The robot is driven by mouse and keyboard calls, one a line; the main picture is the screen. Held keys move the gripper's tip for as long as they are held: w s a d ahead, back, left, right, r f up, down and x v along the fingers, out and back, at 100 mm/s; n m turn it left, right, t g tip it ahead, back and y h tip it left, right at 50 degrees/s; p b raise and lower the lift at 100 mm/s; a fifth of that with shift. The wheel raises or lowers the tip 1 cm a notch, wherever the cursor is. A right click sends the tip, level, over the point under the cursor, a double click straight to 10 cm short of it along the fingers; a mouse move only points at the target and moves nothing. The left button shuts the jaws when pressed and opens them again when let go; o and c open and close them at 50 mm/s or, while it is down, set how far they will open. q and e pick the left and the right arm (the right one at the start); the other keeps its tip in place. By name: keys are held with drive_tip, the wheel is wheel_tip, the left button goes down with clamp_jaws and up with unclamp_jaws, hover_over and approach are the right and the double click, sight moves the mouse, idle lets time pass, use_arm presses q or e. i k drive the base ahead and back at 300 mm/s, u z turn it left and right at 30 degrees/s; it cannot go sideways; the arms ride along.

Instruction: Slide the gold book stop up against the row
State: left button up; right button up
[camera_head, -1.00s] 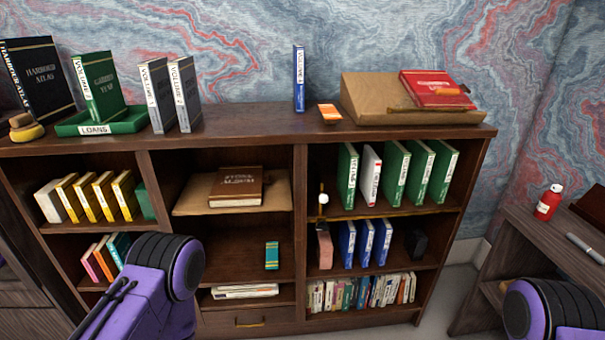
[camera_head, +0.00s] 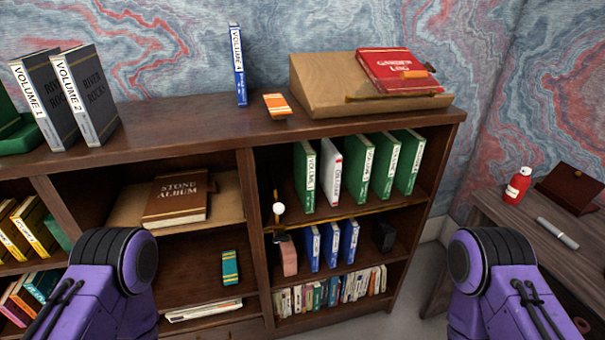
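A gold rail (camera_head: 340,216) runs along the front edge of the upper right shelf. At its left end stands a thin upright with a white ball knob (camera_head: 279,208), which looks like the gold book stop; its plate is too small to make out. To its right, with a gap between, is a row of upright books: a green book (camera_head: 304,176), a white book (camera_head: 330,172) and several more green ones (camera_head: 384,164). Only my purple arm links show, at lower left and lower right. Both grippers are out of view.
On the bookcase top are two grey volumes (camera_head: 85,95), a blue volume (camera_head: 238,65), an orange card (camera_head: 277,105) and a sloped stand (camera_head: 340,85) with a red book (camera_head: 395,70). Blue books (camera_head: 330,245) stand below. A desk at right holds a red bottle (camera_head: 517,186).

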sight(278, 208)
drive_tip(key=z, duration=2.1)
drive_tip(key=k, duration=0.4)
drive_tip(key=u, duration=0.9)
